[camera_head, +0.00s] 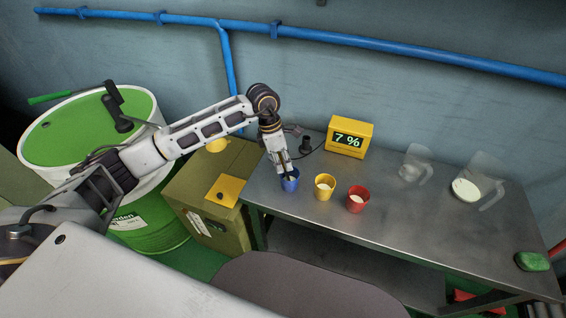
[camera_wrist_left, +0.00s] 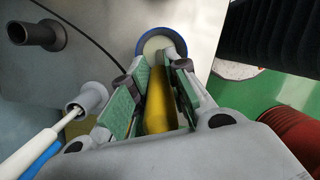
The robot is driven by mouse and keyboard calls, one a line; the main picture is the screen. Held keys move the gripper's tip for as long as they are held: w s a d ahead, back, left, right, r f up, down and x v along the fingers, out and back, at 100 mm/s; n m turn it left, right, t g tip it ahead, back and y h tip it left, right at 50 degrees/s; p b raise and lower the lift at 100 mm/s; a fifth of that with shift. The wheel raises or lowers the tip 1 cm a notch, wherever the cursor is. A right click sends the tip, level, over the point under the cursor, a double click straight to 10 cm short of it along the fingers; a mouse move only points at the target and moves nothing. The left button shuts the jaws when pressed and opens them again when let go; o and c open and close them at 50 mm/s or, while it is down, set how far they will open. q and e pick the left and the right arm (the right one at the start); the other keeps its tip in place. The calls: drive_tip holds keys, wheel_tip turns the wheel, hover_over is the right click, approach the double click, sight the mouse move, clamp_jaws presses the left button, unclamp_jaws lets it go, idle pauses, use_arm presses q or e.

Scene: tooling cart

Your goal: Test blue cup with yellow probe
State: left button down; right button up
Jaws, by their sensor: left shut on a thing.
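A blue cup (camera_head: 290,184) stands at the left end of the metal table, holding something pale. In the left wrist view the blue cup (camera_wrist_left: 172,38) lies straight ahead of the fingers. My left gripper (camera_wrist_left: 157,95) is shut on the yellow probe (camera_wrist_left: 160,105), which points at the cup's mouth. In the head view my left gripper (camera_head: 285,168) is right over the cup; whether the probe tip touches the contents is hidden. My right gripper is not in view.
A yellow cup (camera_head: 325,187) and a red cup (camera_head: 357,199) stand close to the right of the blue cup. Clear pitchers (camera_head: 415,165) stand farther right. A dark holder (camera_head: 305,146) is behind the gripper. The table's middle front (camera_head: 430,220) is clear.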

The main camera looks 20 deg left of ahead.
use_arm(q)
drive_tip(key=shift+r, duration=0.35)
drive_tip(key=shift+d+p+v, duration=0.25)
drive_tip(key=shift+p+v, duration=0.4)
drive_tip(key=shift+v, duration=0.3)
drive_tip(key=shift+r, duration=0.75)
drive_tip(key=shift+r+p, duration=0.55)
drive_tip(key=shift+r, duration=0.6)
drive_tip(key=shift+r+p, duration=0.45)
drive_tip(key=shift+d+p+v, duration=0.2)
drive_tip(key=shift+p+v, duration=0.15)
drive_tip(key=shift+v, duration=0.4)
drive_tip(key=shift+d+p+v, duration=0.15)
drive_tip(key=shift+p+v, duration=0.2)
drive_tip(key=shift+v, duration=0.4)
drive_tip(key=shift+r, duration=0.2)
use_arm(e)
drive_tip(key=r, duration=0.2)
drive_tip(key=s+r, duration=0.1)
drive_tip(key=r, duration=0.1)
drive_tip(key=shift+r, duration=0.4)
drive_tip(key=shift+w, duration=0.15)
